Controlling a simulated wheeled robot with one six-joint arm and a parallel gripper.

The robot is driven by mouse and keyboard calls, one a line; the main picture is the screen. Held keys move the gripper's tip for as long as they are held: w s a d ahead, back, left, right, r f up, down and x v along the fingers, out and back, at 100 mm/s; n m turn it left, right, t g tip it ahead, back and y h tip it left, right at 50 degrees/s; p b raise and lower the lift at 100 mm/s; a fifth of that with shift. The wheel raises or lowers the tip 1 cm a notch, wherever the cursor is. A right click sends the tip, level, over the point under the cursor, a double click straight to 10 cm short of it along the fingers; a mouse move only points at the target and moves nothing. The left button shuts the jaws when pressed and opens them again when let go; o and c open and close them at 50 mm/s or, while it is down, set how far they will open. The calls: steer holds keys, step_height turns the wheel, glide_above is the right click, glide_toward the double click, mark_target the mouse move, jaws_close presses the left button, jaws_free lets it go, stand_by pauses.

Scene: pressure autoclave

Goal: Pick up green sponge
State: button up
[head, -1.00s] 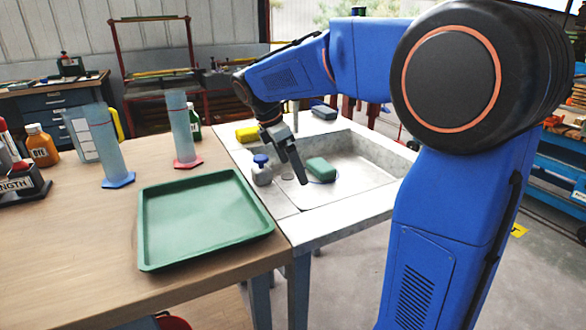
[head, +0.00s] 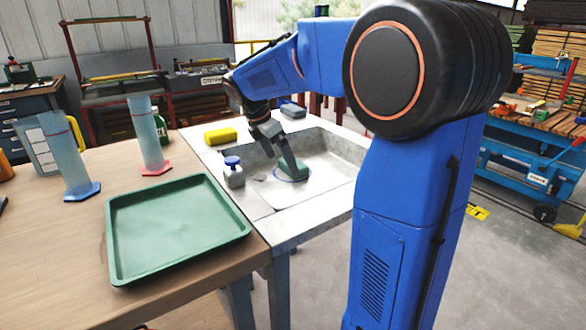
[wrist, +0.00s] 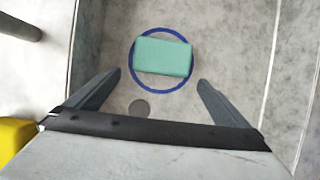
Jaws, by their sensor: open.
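The green sponge (head: 293,171) lies in the basin of the grey sink (head: 338,146), inside a blue ring marking. In the wrist view the sponge (wrist: 163,56) lies flat, slightly tilted, within the blue ring (wrist: 132,76). My gripper (head: 288,165) is above the basin, and in the head view a finger partly covers the sponge. In the wrist view my gripper (wrist: 150,84) is open and empty, its two fingers spread wider than the sponge, which lies ahead between their lines. The height of the fingertips above the sponge is hard to judge.
The drain (wrist: 139,107) is near the ring. A green tray (head: 178,225) and two cylinders (head: 74,160) (head: 148,140) occupy the table left.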

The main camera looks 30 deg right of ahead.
steer(key=shift+d, duration=1.4)
steer(key=shift+x, duration=1.05)
steer(key=shift+d+f, duration=0.3)
steer(key=shift+f, duration=0.15)
steer(key=shift+c, duration=0.3)
steer(key=c, duration=1.1)
steer(key=shift+c, duration=0.2)
steer(key=shift+r, duration=0.1)
